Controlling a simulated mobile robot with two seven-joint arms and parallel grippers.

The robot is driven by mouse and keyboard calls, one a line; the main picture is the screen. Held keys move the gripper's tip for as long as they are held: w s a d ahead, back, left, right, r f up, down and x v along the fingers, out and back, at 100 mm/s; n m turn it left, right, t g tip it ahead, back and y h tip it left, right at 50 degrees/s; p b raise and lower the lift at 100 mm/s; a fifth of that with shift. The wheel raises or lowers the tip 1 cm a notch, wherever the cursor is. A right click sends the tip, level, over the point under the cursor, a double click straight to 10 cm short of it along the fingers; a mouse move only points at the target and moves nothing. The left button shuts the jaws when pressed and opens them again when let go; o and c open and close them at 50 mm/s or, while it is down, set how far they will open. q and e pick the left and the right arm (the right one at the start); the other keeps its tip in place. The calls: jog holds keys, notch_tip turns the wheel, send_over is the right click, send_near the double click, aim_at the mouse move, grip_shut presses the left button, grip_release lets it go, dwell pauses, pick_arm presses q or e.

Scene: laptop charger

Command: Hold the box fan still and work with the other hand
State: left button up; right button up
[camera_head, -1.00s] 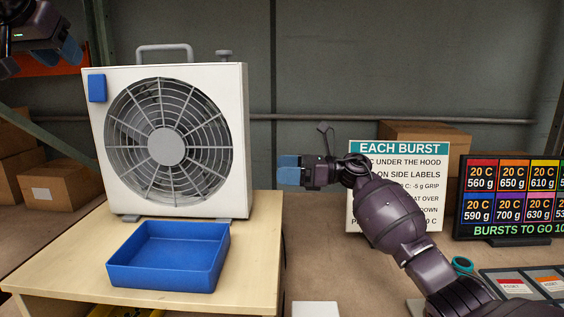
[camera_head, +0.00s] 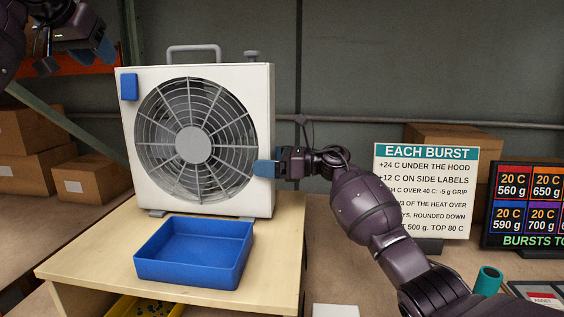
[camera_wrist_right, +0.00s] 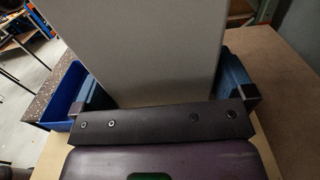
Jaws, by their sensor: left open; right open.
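The white box fan (camera_head: 262,130) stands upright on the wooden table in the head view, its round grille (camera_head: 193,145) facing me. A handle (camera_head: 194,50) is on top and a blue patch (camera_head: 129,87) is at its upper left corner. My right gripper (camera_head: 264,168) is open at the fan's right edge, with a blue finger in front of the face. In the right wrist view, the fan's pale side panel (camera_wrist_right: 140,45) stands between the two spread fingers of the right gripper (camera_wrist_right: 170,88); contact cannot be told. My left gripper (camera_head: 100,45) is open, high at the upper left, apart from the fan.
An empty blue tray (camera_head: 194,276) sits in front of the fan on the wooden table (camera_head: 85,262). A yellow bin (camera_head: 145,308) is below. An "EACH BURST" sign (camera_head: 427,190) and a coloured board (camera_head: 520,205) stand at right. Cardboard boxes (camera_head: 85,188) are at left.

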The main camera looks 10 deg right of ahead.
jog(key=shift+w+a, duration=0.15)
jog(key=shift+a, duration=0.4)
jog(key=shift+c, duration=0.5)
jog(key=c, duration=1.5)
jog(key=shift+o, duration=0.2)
